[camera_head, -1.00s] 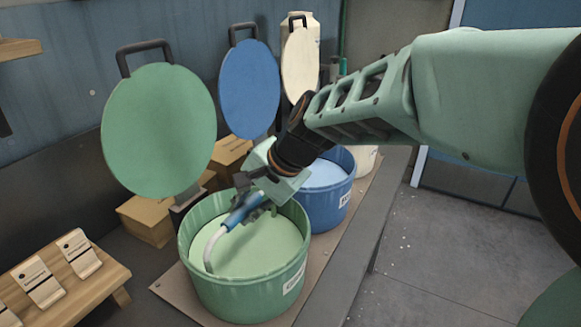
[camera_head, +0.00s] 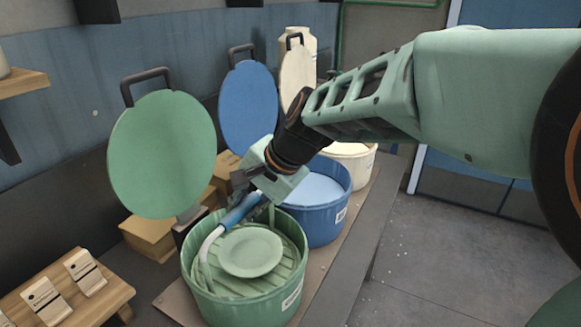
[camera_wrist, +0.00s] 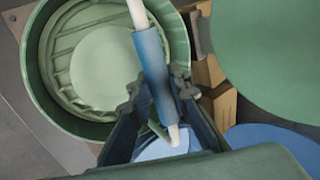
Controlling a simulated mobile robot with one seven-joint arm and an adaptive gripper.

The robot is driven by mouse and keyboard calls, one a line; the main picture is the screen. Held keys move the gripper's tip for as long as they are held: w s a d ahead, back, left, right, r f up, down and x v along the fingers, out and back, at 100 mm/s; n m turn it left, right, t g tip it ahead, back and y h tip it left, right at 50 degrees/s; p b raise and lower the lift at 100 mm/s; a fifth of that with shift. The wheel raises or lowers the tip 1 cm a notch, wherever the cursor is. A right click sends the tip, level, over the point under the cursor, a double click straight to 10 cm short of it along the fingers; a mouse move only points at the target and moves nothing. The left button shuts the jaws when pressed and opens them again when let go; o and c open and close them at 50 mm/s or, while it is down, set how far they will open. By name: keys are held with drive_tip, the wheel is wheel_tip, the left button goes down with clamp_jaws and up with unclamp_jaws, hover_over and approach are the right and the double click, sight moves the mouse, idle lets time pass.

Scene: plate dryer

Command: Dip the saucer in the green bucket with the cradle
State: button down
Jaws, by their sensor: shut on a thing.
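The green bucket (camera_head: 243,307) stands at the front of the row, with its round green lid open behind it. The cradle (camera_head: 207,242), with a pale bent rod, a blue grip and a slatted green rack, is inside the bucket mouth. The green saucer (camera_head: 251,251) lies flat on the rack, fully visible from above; it also shows in the wrist view (camera_wrist: 104,70). My gripper (camera_head: 241,194) is shut on the cradle's blue grip (camera_wrist: 151,62), above the bucket's back rim. What lies under the rack is hidden.
A blue bucket (camera_head: 319,226) and a cream bucket (camera_head: 351,164) stand behind the green one, lids open. The open green lid (camera_head: 162,153) rises close to my gripper. A wooden stand (camera_head: 70,304) with labelled blocks is at lower left. The floor at right is clear.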

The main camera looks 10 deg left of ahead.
drive_tip(key=shift+r+p, duration=3.4)
drive_tip(key=shift+r, duration=1.1)
drive_tip(key=shift+d, duration=0.1)
